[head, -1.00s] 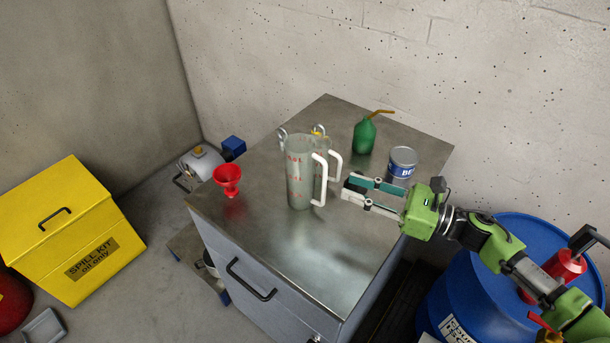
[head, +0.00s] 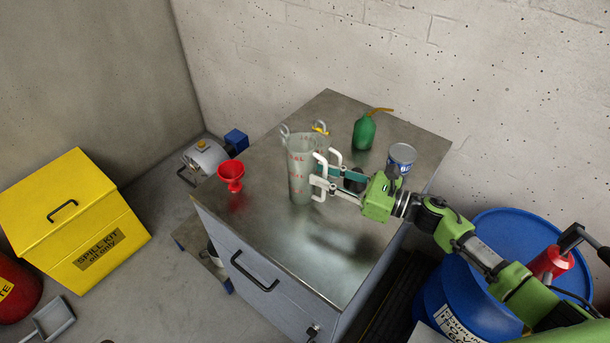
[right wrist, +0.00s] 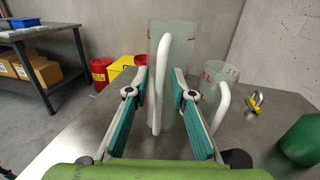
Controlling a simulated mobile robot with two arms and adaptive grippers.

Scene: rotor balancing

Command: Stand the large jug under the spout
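The large jug (head: 300,172), tall, translucent and with red markings, stands upright on the metal-topped cabinet. Its white handle (right wrist: 162,80) faces my right gripper (head: 327,182). In the right wrist view, the fingers of my right gripper (right wrist: 160,78) are apart, one on each side of this handle, with gaps visible. A smaller jug (right wrist: 217,72) with its own white handle (right wrist: 222,106) stands just behind, largely hidden by the large jug in the head view. I cannot make out a spout. My left gripper is not in view.
The cabinet top (head: 265,235) is clear at the front. A red funnel (head: 231,176), a green oil can (head: 364,132) and a blue-labelled tin (head: 401,158) stand around the jugs. A blue drum (head: 490,270) stands right of the cabinet, a yellow spill kit bin (head: 75,215) left.

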